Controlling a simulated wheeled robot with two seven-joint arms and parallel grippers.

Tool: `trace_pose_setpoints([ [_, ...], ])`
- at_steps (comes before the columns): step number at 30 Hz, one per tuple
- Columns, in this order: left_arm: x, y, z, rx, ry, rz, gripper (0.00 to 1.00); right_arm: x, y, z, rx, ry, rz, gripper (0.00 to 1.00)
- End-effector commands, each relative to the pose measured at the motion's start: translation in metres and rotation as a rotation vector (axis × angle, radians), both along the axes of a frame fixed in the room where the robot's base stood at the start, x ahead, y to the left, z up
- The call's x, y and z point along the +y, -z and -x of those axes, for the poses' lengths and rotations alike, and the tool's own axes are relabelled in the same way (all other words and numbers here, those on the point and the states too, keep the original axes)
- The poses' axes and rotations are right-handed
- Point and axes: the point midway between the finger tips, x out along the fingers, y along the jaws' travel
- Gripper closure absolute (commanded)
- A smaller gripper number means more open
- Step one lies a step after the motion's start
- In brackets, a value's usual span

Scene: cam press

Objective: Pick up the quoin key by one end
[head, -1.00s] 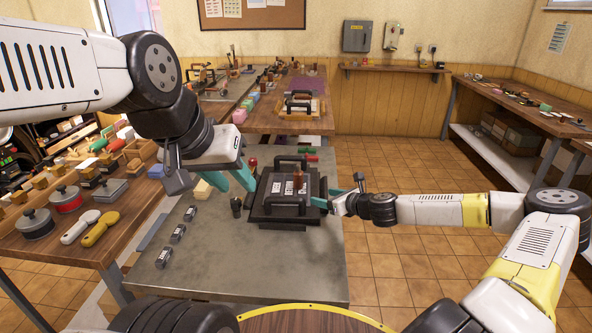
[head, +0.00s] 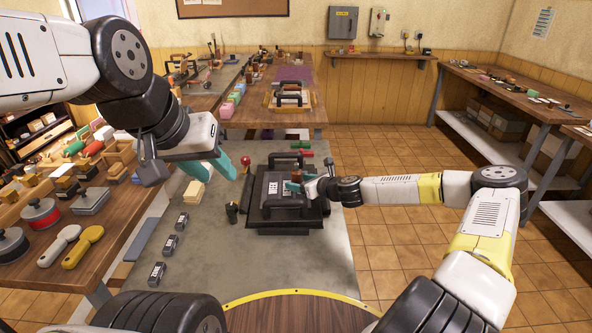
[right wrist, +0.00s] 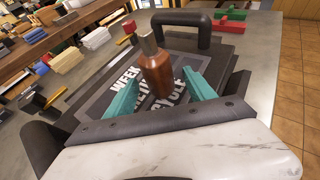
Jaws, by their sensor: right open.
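The quoin key (right wrist: 157,68) has a brown, bottle-shaped body with a grey end. It stands upright over the black framed type forme (head: 268,215), whose white lettering shows in the right wrist view. In the head view the key (head: 297,175) shows as a small brown shape. My right gripper (head: 296,187) is open over the forme. In the right wrist view its teal fingers (right wrist: 160,92) stand on either side of the key, with gaps visible; the key's lower end is partly hidden. My left gripper (head: 222,174) is open and empty, left of and above the forme.
Several small grey blocks (head: 170,244) line the grey table's left side.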

Motion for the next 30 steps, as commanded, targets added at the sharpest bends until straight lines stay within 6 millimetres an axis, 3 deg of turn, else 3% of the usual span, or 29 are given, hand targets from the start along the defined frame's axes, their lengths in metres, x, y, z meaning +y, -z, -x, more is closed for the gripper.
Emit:
trace_pose_setpoints([
  [5, 0.0, 0.0, 0.0, 0.0, 0.0, 0.0, 0.64, 0.012, 0.008, -0.015, -0.001, -0.001, -0.001, 0.37],
  [13, 0.0, 0.0, 0.0, 0.0, 0.0, 0.0, 0.64, 0.014, 0.009, -0.016, 0.0, -0.001, 0.0, 0.39],
  [22, 0.0, 0.0, 0.0, 0.0, 0.0, 0.0, 0.64, 0.014, 0.009, -0.016, 0.0, -0.001, 0.0, 0.98],
  [30, 0.0, 0.0, 0.0, 0.0, 0.0, 0.0, 0.64, 0.014, 0.008, -0.016, -0.001, -0.001, -0.001, 1.0],
])
